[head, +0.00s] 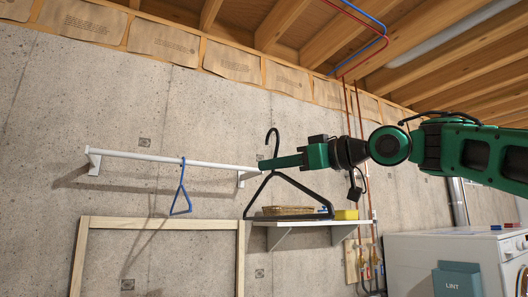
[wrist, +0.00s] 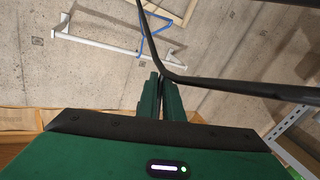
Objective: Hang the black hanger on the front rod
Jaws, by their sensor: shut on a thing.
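My gripper (head: 264,164) is shut on the black hanger (head: 298,186), just below its hook. The hanger hangs roughly upright in the air, hook up. In the wrist view the black hanger (wrist: 240,87) crosses in front of my closed fingers (wrist: 162,80). A white rod (head: 160,157) on wall brackets is to the left in the head view. It also shows in the wrist view (wrist: 95,43). The hanger's hook is right of the rod's right end in the picture and apart from it; the depth between them is hard to tell. No second rod is clearly visible.
A blue hanger (head: 181,190) hangs on the white rod. A pale wooden frame (head: 160,223) stands below. A white washer (head: 420,250) is at right.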

